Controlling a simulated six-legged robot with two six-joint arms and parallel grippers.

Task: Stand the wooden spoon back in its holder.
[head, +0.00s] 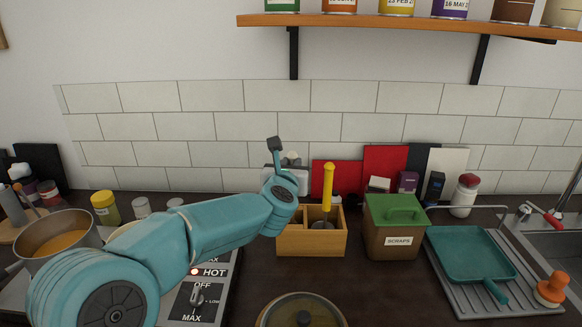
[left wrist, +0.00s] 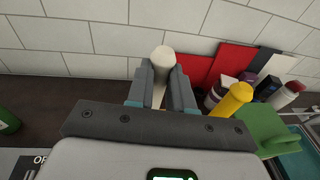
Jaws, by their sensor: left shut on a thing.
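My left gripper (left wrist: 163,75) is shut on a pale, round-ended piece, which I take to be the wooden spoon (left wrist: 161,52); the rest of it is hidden. In the head view the left gripper (head: 290,164) is mostly hidden behind my wrist, above and behind the left part of the wooden holder (head: 311,245). The holder is a box with compartments on the counter. A yellow-handled utensil (head: 328,187) stands upright in its right compartment, and its handle also shows in the left wrist view (left wrist: 232,99). My right gripper is not in view.
A green-lidded scraps bin (head: 396,240) stands just right of the holder. A lidded pan (head: 301,312) is in front, and a hob with a pot (head: 59,241) is at left. A teal pan (head: 468,255) lies on the drainer. A shelf (head: 400,23) with cans hangs above.

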